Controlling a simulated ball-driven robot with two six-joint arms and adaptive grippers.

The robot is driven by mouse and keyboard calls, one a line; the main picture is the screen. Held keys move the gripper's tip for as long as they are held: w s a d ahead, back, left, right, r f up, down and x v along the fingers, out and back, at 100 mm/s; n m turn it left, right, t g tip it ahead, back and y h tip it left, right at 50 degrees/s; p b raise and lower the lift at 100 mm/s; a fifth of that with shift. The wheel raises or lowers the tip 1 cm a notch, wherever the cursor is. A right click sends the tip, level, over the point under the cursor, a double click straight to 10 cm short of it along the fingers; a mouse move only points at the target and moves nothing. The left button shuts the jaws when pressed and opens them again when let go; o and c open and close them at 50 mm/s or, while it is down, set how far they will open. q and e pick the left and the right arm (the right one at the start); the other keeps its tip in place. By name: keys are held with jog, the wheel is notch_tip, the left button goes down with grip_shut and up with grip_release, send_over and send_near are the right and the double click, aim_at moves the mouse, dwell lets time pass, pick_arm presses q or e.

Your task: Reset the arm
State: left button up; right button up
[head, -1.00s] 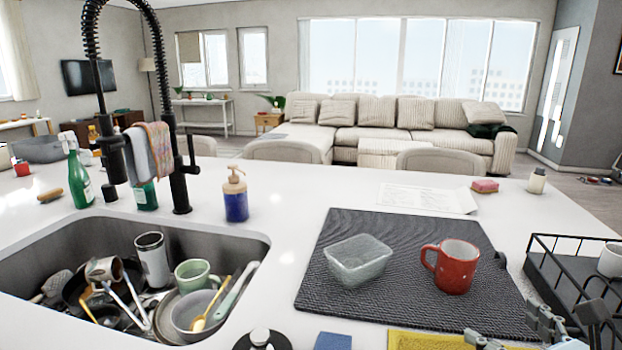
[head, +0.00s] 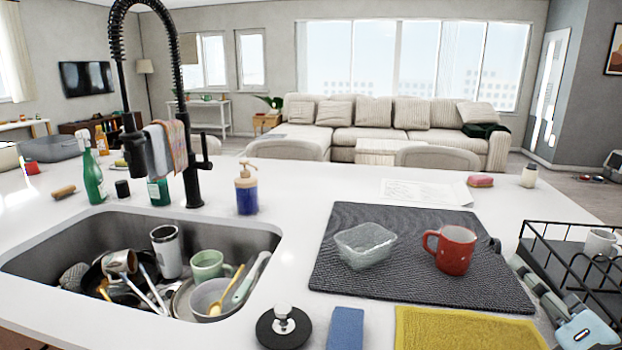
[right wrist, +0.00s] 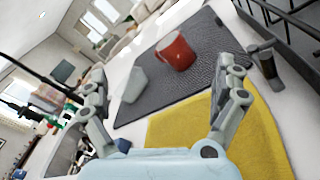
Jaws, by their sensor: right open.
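My right gripper (head: 548,288) is at the right edge of the head view, above the counter between the yellow cloth (head: 465,330) and the black dish rack (head: 545,240). Its fingers are spread apart with nothing between them; they also show in the right wrist view (right wrist: 166,78). Beyond them lie the red mug (head: 452,250) and the clear glass container (head: 364,246) on the dark drying mat (head: 400,285). My left gripper is not in view.
The sink (head: 228,238) at left holds dishes and utensils under a tall black faucet (head: 193,165). A soap dispenser (head: 247,195) stands behind it. A blue sponge (head: 346,328) and a round black item with a knob (head: 283,325) lie in front. White counter behind the mat is mostly clear.

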jog(key=s+d+f+m+g+h, duration=0.1)
jog(key=s+d+m+g+h, duration=0.2)
jog(key=m, duration=0.5)
jog(key=s+d+f+m+g+h, duration=0.1)
jog(key=s+m+g+h, duration=0.15)
jog(key=s+m, duration=0.45)
jog(key=s+a+f+m+g+y, duration=0.3)
jog(key=s+a+m+g+y, duration=0.1)
jog(key=s+a+m, duration=0.15)
jog(key=s+a+f+m+g+y, duration=0.3)
jog(key=s+a+m+g+y, duration=0.15)
jog(key=s+a, duration=0.2)
notch_tip(320, 180, down, 34)
jog(key=s+d+m+g+h+b, duration=0.1)
jog(key=s+d+b, duration=0.15)
jog(key=b, duration=0.55)
pick_arm(q)
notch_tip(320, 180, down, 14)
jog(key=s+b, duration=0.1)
jog(key=b, duration=0.4)
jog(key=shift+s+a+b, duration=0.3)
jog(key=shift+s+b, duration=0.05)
pick_arm(e)
jog(key=s+d+f+g, duration=0.1)
jog(key=s+f, duration=1.6)
jog(key=f, duration=0.3)
jog(key=shift+s+f, duration=0.35)
jog(key=shift+f, duration=0.05)
